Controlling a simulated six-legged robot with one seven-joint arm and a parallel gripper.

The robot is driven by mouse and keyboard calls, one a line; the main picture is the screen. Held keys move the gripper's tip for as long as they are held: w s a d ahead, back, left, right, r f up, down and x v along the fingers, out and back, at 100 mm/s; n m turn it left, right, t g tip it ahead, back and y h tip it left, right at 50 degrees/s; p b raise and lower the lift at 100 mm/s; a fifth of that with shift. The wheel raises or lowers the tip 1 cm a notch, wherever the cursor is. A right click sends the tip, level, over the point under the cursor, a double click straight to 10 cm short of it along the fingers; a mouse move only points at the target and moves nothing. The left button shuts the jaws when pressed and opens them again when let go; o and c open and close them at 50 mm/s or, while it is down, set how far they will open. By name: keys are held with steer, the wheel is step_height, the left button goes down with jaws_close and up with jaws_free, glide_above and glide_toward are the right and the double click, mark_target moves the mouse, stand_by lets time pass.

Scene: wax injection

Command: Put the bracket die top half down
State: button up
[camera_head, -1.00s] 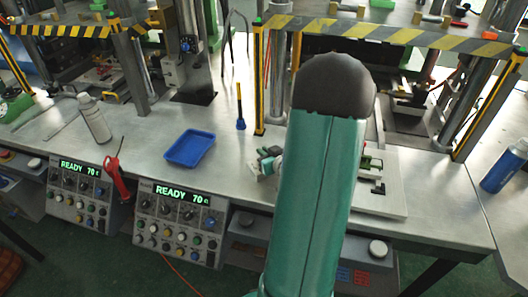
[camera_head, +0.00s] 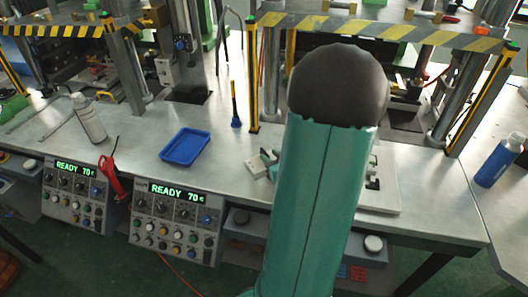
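My teal arm with its dark rounded joint fills the middle and hides much of the work area. A small pale grey block (camera_head: 256,168) shows on or just above the table at the arm's left edge; it may be the bracket die top half, but I cannot be sure. Small teal and dark parts beside it look like part of my gripper (camera_head: 269,160). The fingertips are hidden, so whether they hold the block cannot be told. A pale plate (camera_head: 385,198) with dark and green fittings shows partly to the right of my arm.
A blue tray (camera_head: 187,147) lies left of the block on the metal table (camera_head: 150,180). Striped press frames (camera_head: 395,33) rise behind. Control boxes (camera_head: 176,220) line the front edge.

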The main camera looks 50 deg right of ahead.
steer(key=v, duration=0.5)
steer(key=w+a+r+n+g, duration=0.1)
steer(key=w+a+r+g, duration=0.3)
steer(key=w+a+r, duration=0.7)
steer(key=s+a+r+n+g+y, duration=0.1)
steer(key=s+a, duration=0.2)
steer(key=a, duration=0.5)
steer(key=s+a+r+n+g+y, duration=0.1)
steer(key=s+a+y, duration=0.1)
steer(key=a, duration=0.7)
steer(key=s+a+r+n+g+y, duration=0.1)
steer(key=s+a, duration=0.3)
steer(key=a, duration=0.4)
steer(key=shift+s+a+r+g+y, duration=0.4)
steer(key=shift+r+g+y, duration=0.1)
steer(key=shift+r+y, duration=0.2)
